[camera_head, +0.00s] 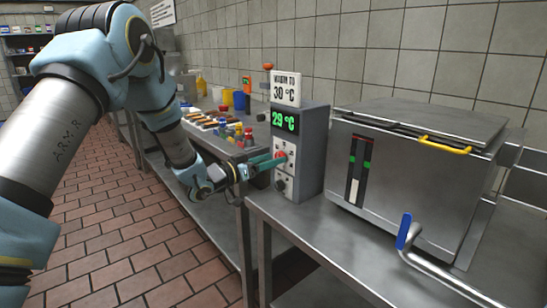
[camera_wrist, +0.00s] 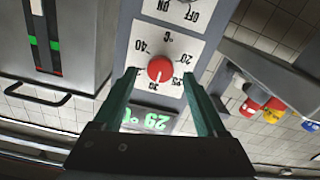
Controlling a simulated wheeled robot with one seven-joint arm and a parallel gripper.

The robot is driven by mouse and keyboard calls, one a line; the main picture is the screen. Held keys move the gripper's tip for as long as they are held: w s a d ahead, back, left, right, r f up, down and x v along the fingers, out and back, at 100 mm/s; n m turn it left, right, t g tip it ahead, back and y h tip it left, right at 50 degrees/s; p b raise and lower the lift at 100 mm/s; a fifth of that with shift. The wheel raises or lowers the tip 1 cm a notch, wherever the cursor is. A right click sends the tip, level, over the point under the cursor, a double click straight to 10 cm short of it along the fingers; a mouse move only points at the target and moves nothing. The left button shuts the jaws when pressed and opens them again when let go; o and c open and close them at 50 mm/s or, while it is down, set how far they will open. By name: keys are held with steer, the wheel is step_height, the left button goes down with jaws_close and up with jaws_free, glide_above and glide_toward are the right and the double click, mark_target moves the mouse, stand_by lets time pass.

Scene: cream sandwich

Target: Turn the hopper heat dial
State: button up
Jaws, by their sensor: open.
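The heat dial (camera_wrist: 160,68) is a red round knob on a white scale plate, seen in the wrist view with marks including 20, 30 and 40. It also shows in the head view as a red knob (camera_head: 281,155) on the grey control box (camera_head: 313,150). My gripper (camera_wrist: 160,77) is open, with one green finger on each side of the dial. I cannot tell whether the fingers touch it. The green display (camera_head: 285,121) reads 29 °C. A sign (camera_head: 286,90) above it reads "WARM TO 30 °C". The dial's exact pointer setting is unclear.
A second dark knob (camera_head: 280,185) sits lower on the box, by an ON/OFF plate (camera_wrist: 180,10). The steel hopper (camera_head: 400,180) stands right of the box, with a yellow lid handle (camera_head: 445,146) and a blue-gripped lever (camera_head: 404,231). Bottles and food trays fill the counter behind.

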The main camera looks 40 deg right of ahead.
steer(key=shift+d, duration=0.75)
steer(key=shift+c, duration=0.3)
jaws_close()
